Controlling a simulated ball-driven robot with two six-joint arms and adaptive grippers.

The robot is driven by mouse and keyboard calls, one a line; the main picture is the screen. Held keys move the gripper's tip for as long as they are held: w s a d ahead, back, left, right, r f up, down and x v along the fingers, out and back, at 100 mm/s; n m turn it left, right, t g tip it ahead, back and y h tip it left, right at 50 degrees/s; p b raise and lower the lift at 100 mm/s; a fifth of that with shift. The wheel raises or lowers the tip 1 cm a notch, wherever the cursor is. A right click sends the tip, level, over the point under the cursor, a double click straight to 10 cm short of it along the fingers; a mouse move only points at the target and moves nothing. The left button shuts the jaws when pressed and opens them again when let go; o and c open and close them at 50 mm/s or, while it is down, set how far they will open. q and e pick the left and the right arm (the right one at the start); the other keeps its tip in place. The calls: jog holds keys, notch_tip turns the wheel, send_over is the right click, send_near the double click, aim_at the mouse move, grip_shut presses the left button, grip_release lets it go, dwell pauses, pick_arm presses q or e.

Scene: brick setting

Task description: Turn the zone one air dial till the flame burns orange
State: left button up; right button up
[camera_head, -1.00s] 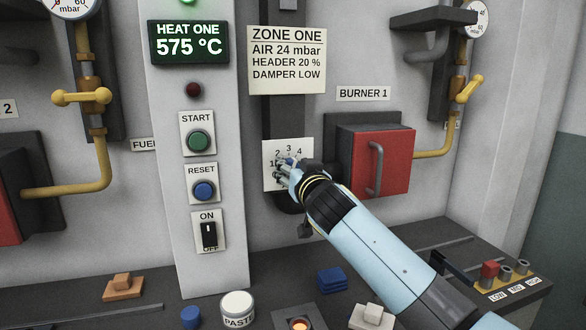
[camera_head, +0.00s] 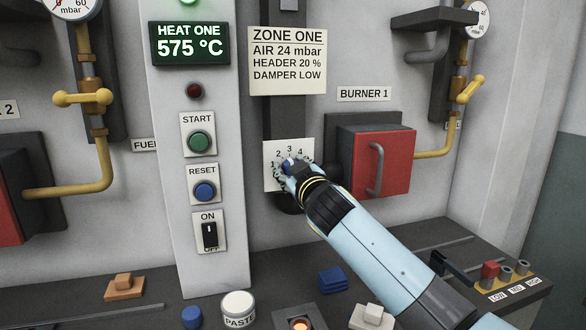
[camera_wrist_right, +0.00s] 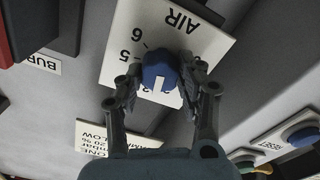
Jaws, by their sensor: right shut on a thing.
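The zone one air dial is a blue knob (camera_wrist_right: 160,72) with a white pointer mark, on a white numbered plate (camera_wrist_right: 196,38) marked AIR. In the head view the plate (camera_head: 270,180) shows the numbers 1 to 4, and my gripper hides most of the knob. My right gripper (camera_wrist_right: 160,80) is shut on the knob, one finger on each side. It also shows in the head view (camera_head: 290,170). A small orange glow (camera_head: 299,325) shows in a dark block at the bottom edge. My left gripper is not in view.
The zone one card (camera_head: 287,60) reads AIR 24 mbar. A red burner door (camera_head: 391,160) with a handle stands right of the dial. The button column (camera_head: 170,200) is to its left. A paste jar (camera_head: 238,308) and blocks lie on the bench.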

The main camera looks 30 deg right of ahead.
dwell(0.5)
jog(key=o, duration=1.1)
jog(key=shift+o, duration=0.2)
jog(key=shift+s+a, duration=0.1)
jog(key=shift+s, duration=0.05)
jog(key=v, duration=1.1)
jog(key=shift+s, duration=0.35)
jog(key=shift+a, duration=0.15)
